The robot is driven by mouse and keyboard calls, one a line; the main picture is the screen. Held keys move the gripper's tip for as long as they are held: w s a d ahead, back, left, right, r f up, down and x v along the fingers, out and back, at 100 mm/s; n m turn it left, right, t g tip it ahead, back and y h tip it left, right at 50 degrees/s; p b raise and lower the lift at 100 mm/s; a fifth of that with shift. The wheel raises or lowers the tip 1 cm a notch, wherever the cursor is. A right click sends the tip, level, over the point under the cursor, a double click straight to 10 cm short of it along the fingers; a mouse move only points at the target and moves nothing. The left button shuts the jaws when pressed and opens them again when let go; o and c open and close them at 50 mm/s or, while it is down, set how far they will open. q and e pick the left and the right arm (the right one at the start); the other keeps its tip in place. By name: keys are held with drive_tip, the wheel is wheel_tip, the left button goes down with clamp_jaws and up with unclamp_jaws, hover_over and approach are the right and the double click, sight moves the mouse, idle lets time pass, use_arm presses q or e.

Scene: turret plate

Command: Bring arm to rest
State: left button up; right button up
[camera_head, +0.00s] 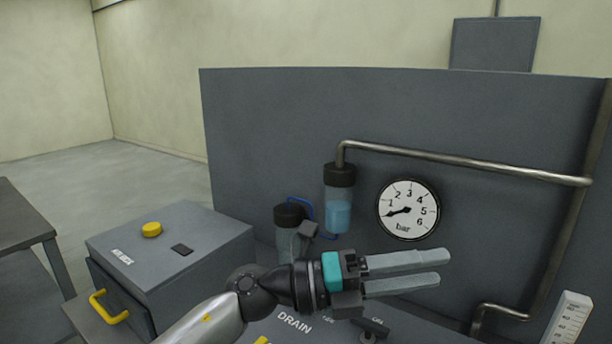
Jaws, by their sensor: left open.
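My left arm comes in from the bottom left, and its gripper (445,268) points to the right. Its two long grey fingers are apart with nothing between them. The gripper is over the front of the grey console, above the DRAIN label (294,321), and hides part of the console. My right gripper does not show.
Behind stands a grey panel (270,150) with a bar gauge (408,210), a metal pipe (450,159) and a blue-filled cylinder (338,215). At left is a grey box (205,235) with a yellow button (151,229) and yellow handle (109,308). A white scale (570,318) stands at right.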

use_arm(q)
drive_tip(key=w+a+r+n+t+y, duration=0.1)
drive_tip(key=w+a+n+t+y, duration=0.25)
drive_tip(key=a+n+t, duration=0.45)
drive_tip(key=w+a+r+n+t+y, duration=0.1)
drive_tip(key=w+a+n+t+y, duration=0.2)
drive_tip(key=n+t, duration=0.8)
drive_tip(key=s+a+f+n+g+y, duration=0.2)
drive_tip(key=a+f+n+g+y, duration=0.2)
drive_tip(key=a+f+n+y, duration=1.2)
drive_tip(key=s+a+f+n+g+h, duration=0.1)
drive_tip(key=s+a+f+g+h, duration=0.1)
drive_tip(key=s+f+g, duration=0.65)
drive_tip(key=s+a+f+n+g+h, duration=0.1)
drive_tip(key=s+f+g, duration=0.3)
drive_tip(key=s+f, duration=0.85)
drive_tip(key=s+f+b, duration=0.2)
drive_tip(key=f, duration=0.9)
drive_tip(key=s+f+b, duration=0.2)
drive_tip(key=f, duration=0.9)
drive_tip(key=s+a+f+g+b, duration=0.2)
drive_tip(key=s+a+f+b, duration=0.1)
drive_tip(key=s+f, duration=1.2)
wheel_tip(320, 180, down, 2)
drive_tip(key=shift+f, duration=0.2)
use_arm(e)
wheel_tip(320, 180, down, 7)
